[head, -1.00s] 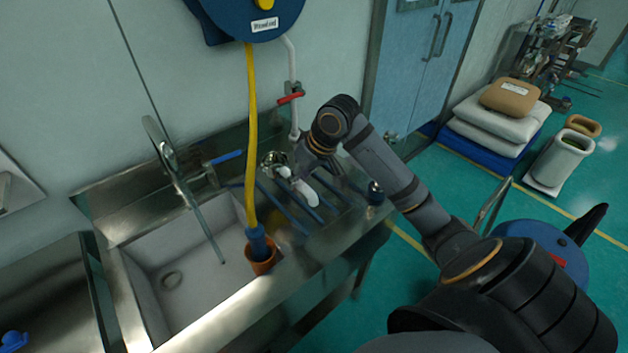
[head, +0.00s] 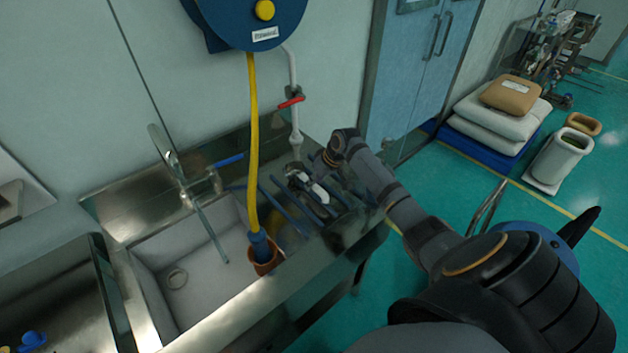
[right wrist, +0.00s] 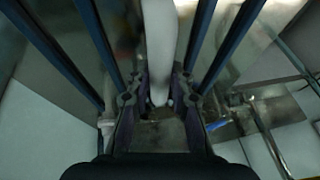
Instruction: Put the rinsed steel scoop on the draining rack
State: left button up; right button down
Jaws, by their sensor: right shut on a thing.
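The scoop shows as a pale handle (head: 320,194) at the right side of the sink unit. In the right wrist view the pale handle (right wrist: 160,40) lies between the fingers. My right gripper (head: 300,179) is shut on it, low over the draining rack. The rack's blue bars (head: 286,212) run beside and below the gripper; they also show in the right wrist view (right wrist: 62,66). The scoop's bowl is not clear behind the gripper. I cannot tell whether the scoop touches the bars. My left gripper is not in view.
The sink basin (head: 195,262) and a tap (head: 185,180) are left of the rack. A yellow hose (head: 253,150) hangs down into an orange-brown cup (head: 264,262) at the rack's left edge. A red-handled valve pipe (head: 292,102) rises behind the rack.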

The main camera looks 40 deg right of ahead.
jog(key=shift+f, duration=0.1)
jog(key=shift+f, duration=0.1)
jog(key=c, duration=1.2)
grip_release()
jog(key=b+v, duration=0.2)
jog(key=v, duration=1)
jog(key=shift+b, duration=0.3)
